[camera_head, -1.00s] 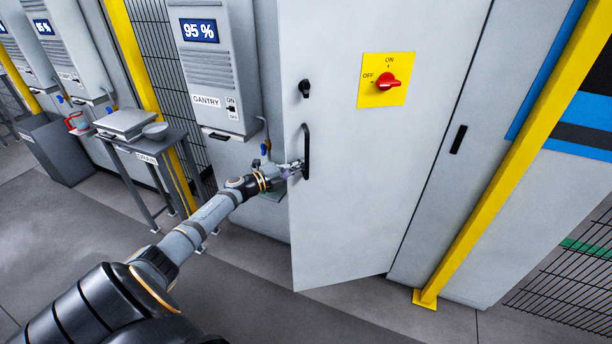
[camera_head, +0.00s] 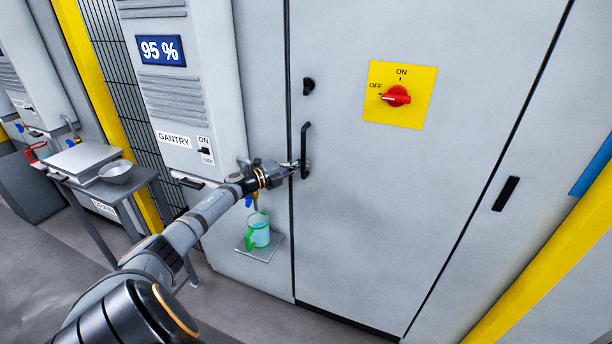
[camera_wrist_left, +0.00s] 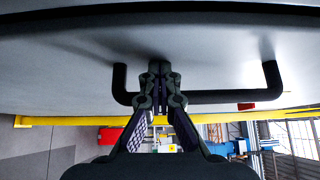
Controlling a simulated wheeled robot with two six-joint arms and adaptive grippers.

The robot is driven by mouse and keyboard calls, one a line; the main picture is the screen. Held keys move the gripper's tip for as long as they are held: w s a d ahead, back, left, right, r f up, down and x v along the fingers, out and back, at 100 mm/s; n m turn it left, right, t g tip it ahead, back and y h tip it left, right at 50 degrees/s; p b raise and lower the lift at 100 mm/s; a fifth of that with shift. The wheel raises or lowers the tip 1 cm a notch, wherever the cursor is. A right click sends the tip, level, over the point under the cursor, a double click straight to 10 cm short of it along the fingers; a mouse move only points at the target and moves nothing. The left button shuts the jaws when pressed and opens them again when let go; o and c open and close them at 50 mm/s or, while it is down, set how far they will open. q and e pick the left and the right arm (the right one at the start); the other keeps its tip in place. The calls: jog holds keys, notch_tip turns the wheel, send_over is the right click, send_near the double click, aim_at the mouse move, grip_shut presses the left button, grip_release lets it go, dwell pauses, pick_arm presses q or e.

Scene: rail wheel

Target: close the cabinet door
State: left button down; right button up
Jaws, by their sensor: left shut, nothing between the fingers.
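The grey cabinet door (camera_head: 350,220) fills the middle of the head view. It sits flush with the cabinet front, with thin dark seams along its edges. Its black bar handle (camera_head: 305,148) is near its left edge. My left gripper (camera_head: 299,166) is at the handle's lower half. In the left wrist view the fingers (camera_wrist_left: 160,70) are together and empty; they cross the handle bar (camera_wrist_left: 225,97), with the tips close to the door face. I cannot tell whether they touch it. My right gripper is out of view.
A red switch (camera_head: 396,96) on a yellow plate and a small black lock (camera_head: 308,87) are on the door. Left are a gantry panel (camera_head: 190,90), a green-handled cup (camera_head: 258,232) on a small shelf, and a side table (camera_head: 105,178). A yellow post (camera_head: 560,265) stands right.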

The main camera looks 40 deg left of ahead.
aim_at(309, 132)
pick_arm(q)
jog(key=shift+y, duration=0.5)
notch_tip(309, 132, up, 10)
jog(key=shift+s+a+r, duration=0.1)
jog(key=shift+a+r, duration=0.1)
jog(key=shift+r, duration=0.2)
jog(key=shift+d, duration=0.1)
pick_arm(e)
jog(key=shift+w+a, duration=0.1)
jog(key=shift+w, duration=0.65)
